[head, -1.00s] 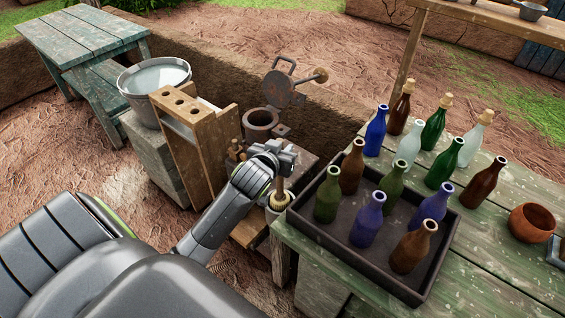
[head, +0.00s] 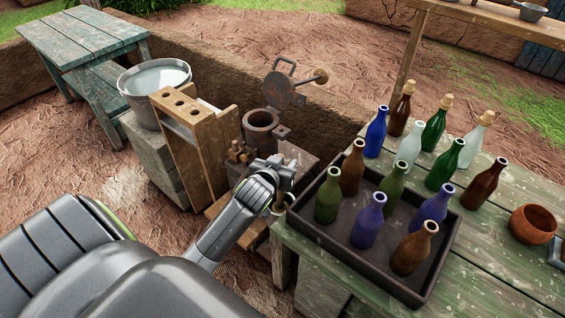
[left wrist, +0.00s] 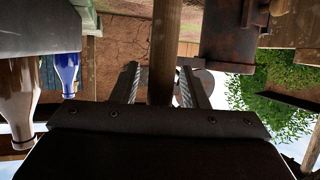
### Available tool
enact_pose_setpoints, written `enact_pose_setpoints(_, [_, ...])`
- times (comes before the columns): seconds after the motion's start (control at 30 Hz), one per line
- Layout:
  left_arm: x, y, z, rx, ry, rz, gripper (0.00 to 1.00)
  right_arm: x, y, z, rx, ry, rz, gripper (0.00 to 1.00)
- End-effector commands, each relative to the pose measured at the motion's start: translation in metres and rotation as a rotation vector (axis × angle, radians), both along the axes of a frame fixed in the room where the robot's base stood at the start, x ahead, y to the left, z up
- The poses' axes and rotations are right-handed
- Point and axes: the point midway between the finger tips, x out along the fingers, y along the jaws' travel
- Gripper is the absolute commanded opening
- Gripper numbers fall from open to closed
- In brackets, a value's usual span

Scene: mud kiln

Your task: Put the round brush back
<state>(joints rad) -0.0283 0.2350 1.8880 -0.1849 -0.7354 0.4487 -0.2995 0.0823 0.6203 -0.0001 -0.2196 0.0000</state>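The round brush has a wooden handle and bristles at its lower end. Its handle (left wrist: 165,45) runs between the two fingers of my left gripper (left wrist: 160,80) in the left wrist view. In the head view my left gripper (head: 284,174) is low over a small pot (head: 276,210) at the corner of the green table. The gripper looks shut on the handle, though a thin gap may show on one side. The brush head is down at the pot's mouth, mostly hidden by the gripper. My right gripper is not in view.
A dark tray (head: 318,232) of several bottles stands just right of the pot on the green table (head: 500,262). More bottles stand behind it. A wooden rack (head: 205,155), a bucket (head: 155,78) and an iron cup (head: 261,122) stand to the left and behind.

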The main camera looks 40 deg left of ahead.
Motion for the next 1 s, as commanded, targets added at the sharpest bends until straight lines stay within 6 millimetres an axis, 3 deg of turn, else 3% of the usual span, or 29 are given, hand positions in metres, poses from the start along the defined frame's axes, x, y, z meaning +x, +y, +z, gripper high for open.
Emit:
enact_pose_setpoints(0.33, [0.0,0.0,0.005,0.0,-0.001,0.0,0.41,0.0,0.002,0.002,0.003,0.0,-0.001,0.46])
enact_pose_setpoints(0.43, [-0.008,-0.002,0.006,0.0,0.001,0.0,0.41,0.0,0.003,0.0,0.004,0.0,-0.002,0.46])
enact_pose_setpoints(1.0, [-0.094,-0.023,0.042,-0.003,-0.001,0.001,0.41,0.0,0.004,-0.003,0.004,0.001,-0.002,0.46])
